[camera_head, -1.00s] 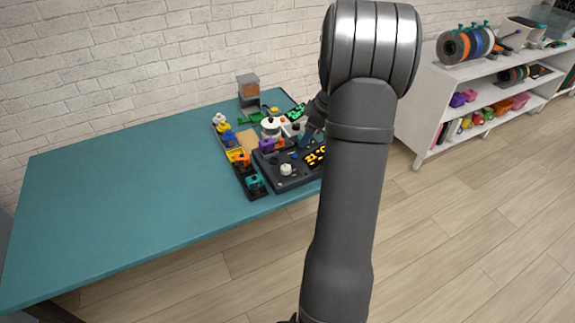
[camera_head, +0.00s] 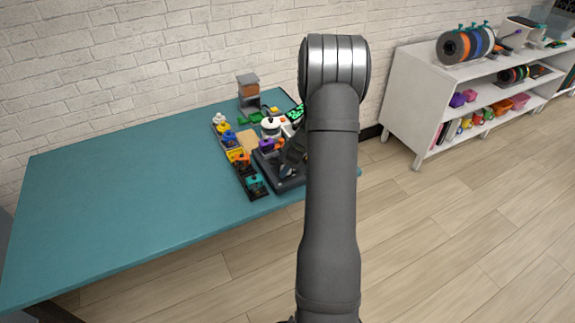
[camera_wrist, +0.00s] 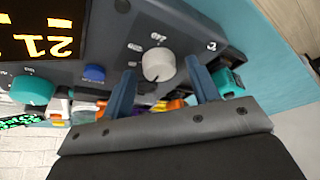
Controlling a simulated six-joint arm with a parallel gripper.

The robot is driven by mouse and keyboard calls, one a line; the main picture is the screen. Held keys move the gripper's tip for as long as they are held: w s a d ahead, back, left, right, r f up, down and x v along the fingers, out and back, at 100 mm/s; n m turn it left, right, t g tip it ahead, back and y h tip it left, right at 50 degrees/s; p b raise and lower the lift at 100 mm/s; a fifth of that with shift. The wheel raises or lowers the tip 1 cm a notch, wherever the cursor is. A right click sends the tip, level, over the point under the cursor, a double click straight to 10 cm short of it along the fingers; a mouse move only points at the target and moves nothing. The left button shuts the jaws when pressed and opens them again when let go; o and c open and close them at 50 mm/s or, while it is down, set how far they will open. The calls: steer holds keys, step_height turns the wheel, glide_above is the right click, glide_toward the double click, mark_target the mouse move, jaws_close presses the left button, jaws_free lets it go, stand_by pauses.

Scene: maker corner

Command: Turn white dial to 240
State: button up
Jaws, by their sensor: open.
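The white dial (camera_wrist: 158,65) is on the dark control panel (camera_wrist: 185,25) in the wrist view, with small printed marks around it. My gripper (camera_wrist: 160,70) is open, its two blue-grey fingers on either side of the dial; I cannot tell whether either touches it.
A blue button (camera_wrist: 94,73) and a teal knob (camera_wrist: 33,90) are on the panel. A row of coloured parts, including a teal one (camera_head: 256,183), stands along its left side. The left of the teal table (camera_head: 120,210) is clear. White shelves (camera_head: 425,110) stand at right.

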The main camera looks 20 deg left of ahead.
steer(key=shift+f, duration=0.1)
steer(key=c, duration=1)
steer(key=shift+o, duration=0.2)
